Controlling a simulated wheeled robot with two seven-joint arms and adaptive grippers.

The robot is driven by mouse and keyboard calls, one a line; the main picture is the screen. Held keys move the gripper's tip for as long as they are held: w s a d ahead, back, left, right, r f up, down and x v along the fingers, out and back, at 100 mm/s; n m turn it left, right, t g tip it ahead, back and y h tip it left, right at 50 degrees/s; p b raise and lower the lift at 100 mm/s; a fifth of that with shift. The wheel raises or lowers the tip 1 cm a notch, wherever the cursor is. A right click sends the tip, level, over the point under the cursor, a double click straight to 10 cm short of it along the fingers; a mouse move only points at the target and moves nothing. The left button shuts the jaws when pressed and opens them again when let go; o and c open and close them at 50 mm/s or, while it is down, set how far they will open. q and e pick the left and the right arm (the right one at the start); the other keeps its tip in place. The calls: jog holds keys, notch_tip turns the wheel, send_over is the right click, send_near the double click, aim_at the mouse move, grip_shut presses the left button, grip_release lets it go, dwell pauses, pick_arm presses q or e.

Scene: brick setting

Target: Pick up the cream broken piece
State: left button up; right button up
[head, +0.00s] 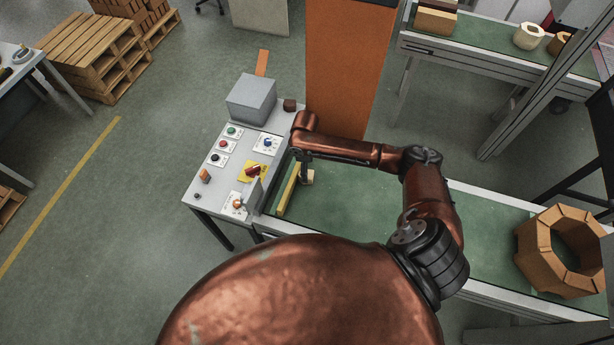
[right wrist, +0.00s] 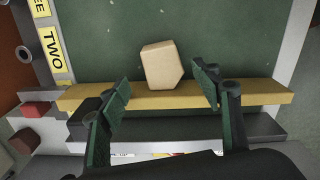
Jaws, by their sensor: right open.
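The cream broken piece (right wrist: 161,65) lies on the green belt in the right wrist view, beside a long yellow bar. It also shows small in the head view (head: 309,177), partly hidden by my right gripper. My right gripper (right wrist: 160,92) is open, with its two fingers apart on either side of the piece's near end, over the yellow bar. The fingers do not appear to touch the piece. In the head view, my right gripper (head: 304,176) points down at the belt's left end. My left gripper is not in view.
The yellow bar (head: 287,190) crosses the left end of the green belt (head: 350,210). A control panel table (head: 213,188) with buttons and a grey box (head: 251,98) stands to the left. An octagonal brick ring (head: 540,262) sits at the belt's right. An orange pillar (head: 345,70) rises behind.

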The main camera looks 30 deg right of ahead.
jog(key=shift+s+a+f+p, duration=0.1)
jog(key=shift+s+f+p, duration=0.05)
jog(key=shift+f, duration=1)
jog(key=shift+s+f+p, duration=0.1)
jog(key=shift+f+p, duration=0.05)
jog(key=shift+f, duration=0.95)
jog(key=c, duration=1.3)
